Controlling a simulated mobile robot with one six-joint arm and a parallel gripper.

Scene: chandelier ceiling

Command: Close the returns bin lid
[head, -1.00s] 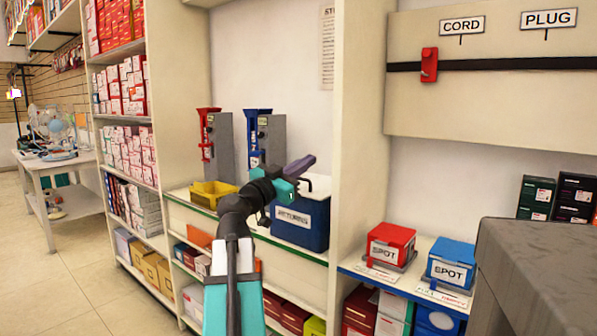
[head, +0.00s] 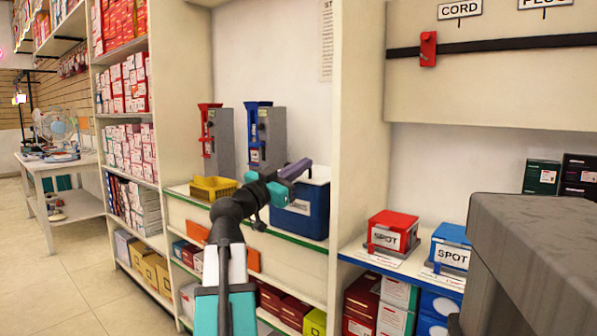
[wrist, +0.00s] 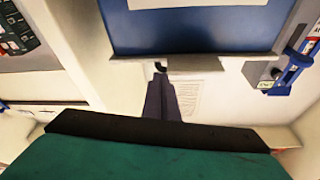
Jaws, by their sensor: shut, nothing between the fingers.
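The returns bin (head: 313,222) is a blue box with a white label on its front, standing on the shelf counter. A pale surface shows at its top, partly behind my gripper; I cannot tell whether it is the inside or a lid. My gripper (head: 305,164) is shut and empty, its purple fingers pointing right at the bin's upper edge. In the wrist view the blue bin front (wrist: 195,40) fills the top, upside down, with a small grey piece (wrist: 197,64) at its rim. The fingertips (wrist: 161,74) are close to that piece; contact cannot be told.
A yellow basket (head: 213,188) stands left of the bin. Red (head: 209,135) and blue (head: 254,140) dispensers stand behind. A shelf upright (head: 357,150) is close on the right, with red (head: 393,231) and blue (head: 450,248) boxes beyond it.

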